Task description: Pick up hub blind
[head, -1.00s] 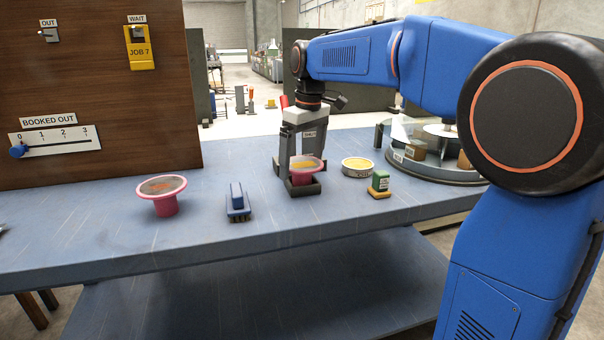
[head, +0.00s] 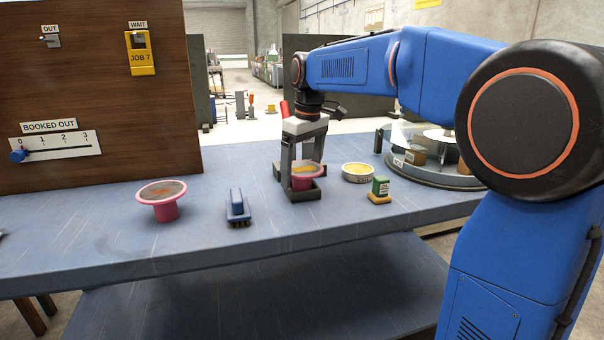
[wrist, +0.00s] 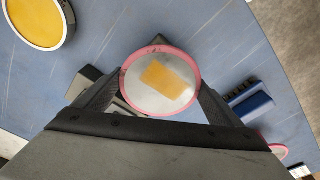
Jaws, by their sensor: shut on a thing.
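A pink flanged spool (head: 307,183) with a pale top and a yellow patch is between the fingers of my gripper (head: 304,178). In the wrist view its round top (wrist: 140,92) fills the gap between the two dark fingers (wrist: 160,95). My gripper points down and is shut on this spool, low at the bench. I cannot tell whether its base touches the bench. The fingers hide part of its sides. A second pink flanged spool (head: 166,211) with a grey-brown top stands upright at the left. Its edge also shows in the wrist view (wrist: 279,151).
A blue brush (head: 237,207) lies between the spools on the blue bench (head: 100,245). A wooden board (head: 100,120) rises behind left.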

